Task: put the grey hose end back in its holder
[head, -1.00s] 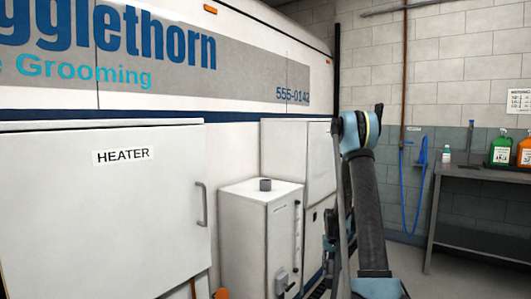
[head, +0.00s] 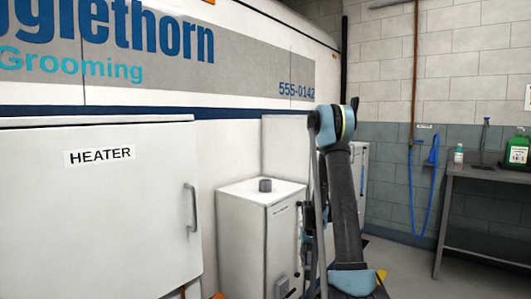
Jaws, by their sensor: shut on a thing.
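My arm (head: 345,195) rises in front of the head camera and bends at a blue elbow. A blue and dark part of it shows low behind, left of the dark link. My gripper's jaws cannot be made out; the arm hides that area. I cannot make out the grey hose end or its holder. A thin light-grey strip (head: 315,200) runs down beside the arm; I cannot tell whether it is a hose or part of the arm.
A blue hose (head: 411,185) hangs on the back wall. A bench (head: 490,174) with bottles stands at right. Some floor is clear before it.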

